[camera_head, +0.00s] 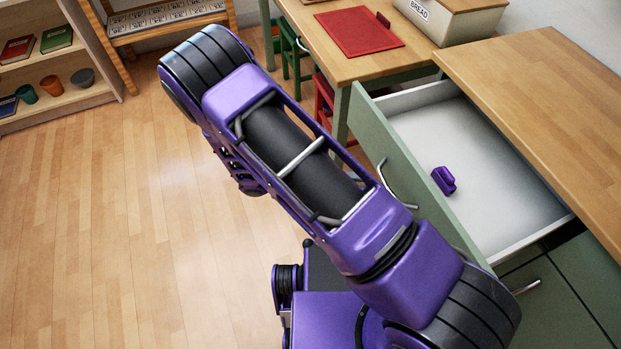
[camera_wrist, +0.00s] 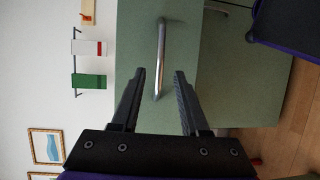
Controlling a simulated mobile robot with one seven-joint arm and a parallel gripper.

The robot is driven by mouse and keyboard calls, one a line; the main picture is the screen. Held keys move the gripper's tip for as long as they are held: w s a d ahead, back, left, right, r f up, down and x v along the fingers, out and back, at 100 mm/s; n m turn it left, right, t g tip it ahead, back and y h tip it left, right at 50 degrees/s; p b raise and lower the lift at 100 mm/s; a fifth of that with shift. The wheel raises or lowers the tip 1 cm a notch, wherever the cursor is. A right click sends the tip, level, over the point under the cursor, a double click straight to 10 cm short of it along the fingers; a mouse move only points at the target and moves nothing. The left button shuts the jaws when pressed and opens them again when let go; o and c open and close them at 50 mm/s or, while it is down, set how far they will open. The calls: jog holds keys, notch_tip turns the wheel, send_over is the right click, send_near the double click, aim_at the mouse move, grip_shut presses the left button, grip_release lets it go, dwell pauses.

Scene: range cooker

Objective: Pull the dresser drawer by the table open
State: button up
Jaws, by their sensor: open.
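The dresser drawer (camera_head: 507,160) by the table stands pulled out, its white inside showing in the head view. Its green front (camera_head: 374,128) has a curved metal handle (camera_head: 396,187). In the wrist view the handle (camera_wrist: 161,55) lies ahead of my gripper (camera_wrist: 160,74). The two black fingers are open, and the handle's near end shows between their tips, with a gap on both sides. I cannot tell the remaining distance in depth. In the head view my purple arm hides the gripper. A small purple thing (camera_head: 444,180) shows in the drawer.
The dresser's wooden top (camera_head: 540,85) is at the right. The table (camera_head: 335,62) behind holds a red mat (camera_head: 358,31) and a bread box (camera_head: 450,20). Green and red stools stand under it. A bookshelf (camera_head: 100,85) is at the left. The wooden floor (camera_head: 120,220) there is clear.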

jog(key=a, duration=1.1)
jog(key=shift+r, duration=0.4)
jog(key=shift+r, duration=0.1)
